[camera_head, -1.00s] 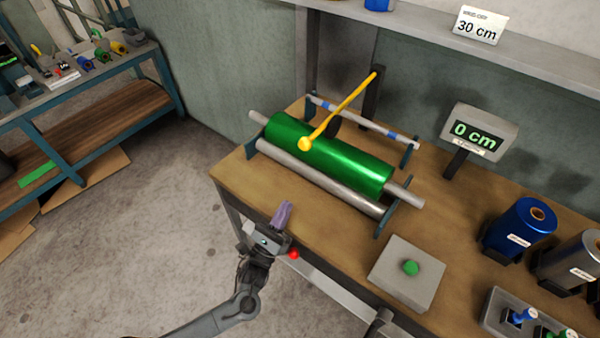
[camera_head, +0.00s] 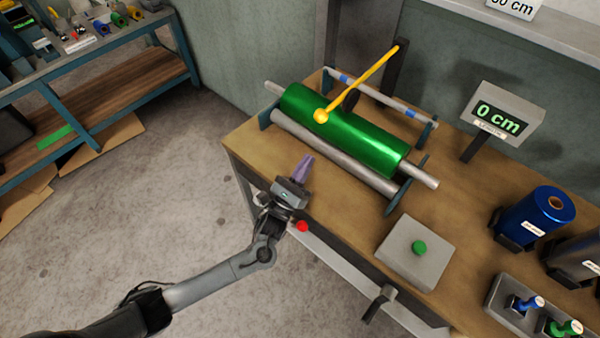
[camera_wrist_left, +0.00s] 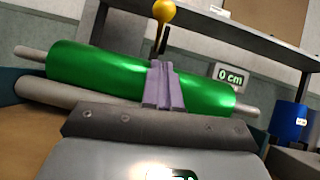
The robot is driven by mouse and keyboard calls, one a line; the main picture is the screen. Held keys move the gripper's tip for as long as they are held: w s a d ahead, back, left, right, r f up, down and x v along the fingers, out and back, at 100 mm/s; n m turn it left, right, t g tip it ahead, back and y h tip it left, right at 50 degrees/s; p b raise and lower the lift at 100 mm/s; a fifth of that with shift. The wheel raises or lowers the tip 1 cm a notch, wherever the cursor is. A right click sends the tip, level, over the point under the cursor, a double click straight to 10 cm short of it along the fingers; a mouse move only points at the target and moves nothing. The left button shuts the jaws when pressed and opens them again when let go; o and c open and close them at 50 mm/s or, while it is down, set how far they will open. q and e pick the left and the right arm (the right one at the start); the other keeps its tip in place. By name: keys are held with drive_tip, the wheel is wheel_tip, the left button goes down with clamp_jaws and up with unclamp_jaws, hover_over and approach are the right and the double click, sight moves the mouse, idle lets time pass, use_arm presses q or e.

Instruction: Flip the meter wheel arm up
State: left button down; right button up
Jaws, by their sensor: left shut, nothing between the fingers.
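The yellow meter wheel arm (camera_head: 362,82) slants across the green foil roll (camera_head: 345,135). Its ball end (camera_head: 321,116) shows in front of the roll in the head view, and its other end is at a dark post (camera_head: 395,72) behind. In the left wrist view the yellow ball (camera_wrist_left: 164,12) shows above the green roll (camera_wrist_left: 110,77). My left gripper (camera_head: 304,168) has purple fingers, shut and empty, near the bench's front edge, short of the roll and apart from the arm. The fingers overlap the roll in the left wrist view (camera_wrist_left: 164,85). My right gripper is not in view.
A grey roller (camera_head: 330,155) lies in front of the green roll. A display (camera_head: 498,122) reads 0 cm. A grey box with a green button (camera_head: 419,247) sits at the front of the bench. Blue (camera_head: 535,217) and silver rolls stand at right. A red ball (camera_head: 302,226) is at the bench's front edge.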

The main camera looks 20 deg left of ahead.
use_arm(q)
drive_tip(key=w+r, duration=0.5)
drive_tip(key=r, duration=0.1)
drive_tip(key=shift+d+r, duration=0.25)
drive_tip(key=shift+r, duration=0.15)
drive_tip(key=shift+r+p, duration=0.1)
drive_tip(key=shift+p, duration=0.25)
